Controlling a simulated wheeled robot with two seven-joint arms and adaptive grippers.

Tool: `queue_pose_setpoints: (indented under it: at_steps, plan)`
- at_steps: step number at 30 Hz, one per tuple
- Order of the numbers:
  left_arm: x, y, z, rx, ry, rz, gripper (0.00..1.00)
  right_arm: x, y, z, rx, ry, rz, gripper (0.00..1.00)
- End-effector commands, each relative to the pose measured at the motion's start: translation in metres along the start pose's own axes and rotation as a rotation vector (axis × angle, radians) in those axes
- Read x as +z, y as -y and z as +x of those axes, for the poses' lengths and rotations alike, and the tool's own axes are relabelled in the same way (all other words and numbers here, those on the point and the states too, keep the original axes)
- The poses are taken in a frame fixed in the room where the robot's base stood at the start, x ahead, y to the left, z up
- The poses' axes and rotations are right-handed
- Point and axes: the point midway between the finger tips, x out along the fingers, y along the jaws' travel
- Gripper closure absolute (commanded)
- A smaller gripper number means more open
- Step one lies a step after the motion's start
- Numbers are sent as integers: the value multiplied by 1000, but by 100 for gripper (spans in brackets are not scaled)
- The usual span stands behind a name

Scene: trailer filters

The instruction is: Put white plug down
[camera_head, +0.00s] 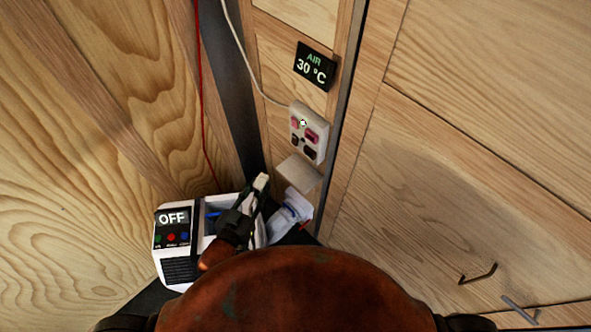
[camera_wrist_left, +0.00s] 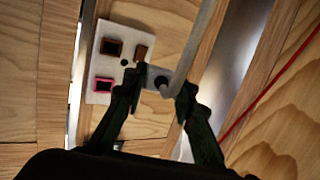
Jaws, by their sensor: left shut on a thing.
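My left gripper (camera_head: 243,214) is in the lower middle of the head view, above the white device. It is shut on the white plug (camera_head: 261,182), whose pale end sticks out past the fingertips. In the left wrist view the plug (camera_wrist_left: 153,76) sits between the two dark fingers (camera_wrist_left: 158,95), and a thick pale cable runs upward beside it. The white socket block (camera_head: 308,134) is on the wooden wall, and it also shows in the left wrist view (camera_wrist_left: 102,70) behind the fingers. The plug looks apart from it. My right gripper is not in view.
A white device (camera_head: 172,262) reading OFF stands below. A whitish translucent container (camera_head: 285,218) lies beside it. A small pale ledge (camera_head: 299,172) is below the socket block. A display (camera_head: 314,67) reads AIR 30 °C. A red wire (camera_head: 201,110) hangs at the left wall.

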Motion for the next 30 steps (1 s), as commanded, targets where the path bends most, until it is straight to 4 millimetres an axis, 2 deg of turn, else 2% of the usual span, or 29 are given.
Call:
queue_pose_setpoints:
  at_steps: [1, 5, 9, 12, 16, 19, 27, 30]
  plan:
    - [-7, -15, 8, 66, 5, 22, 100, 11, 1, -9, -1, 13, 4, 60]
    - [-2, -51, 24, 223, 32, 64, 100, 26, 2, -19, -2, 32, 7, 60]
    - [2, -78, 31, 343, 53, 101, 100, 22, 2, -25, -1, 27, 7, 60]
    - [6, -88, 33, 390, 62, 114, 100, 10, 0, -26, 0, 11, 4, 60]
    - [10, -90, 44, 413, 66, 121, 100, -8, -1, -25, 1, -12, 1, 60]
    - [15, -85, 64, 414, 64, 121, 100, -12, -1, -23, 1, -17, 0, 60]
    - [31, -68, 131, 412, 64, 120, 100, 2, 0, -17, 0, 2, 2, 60]
    - [50, -63, 148, 412, 68, 118, 100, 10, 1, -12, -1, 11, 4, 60]
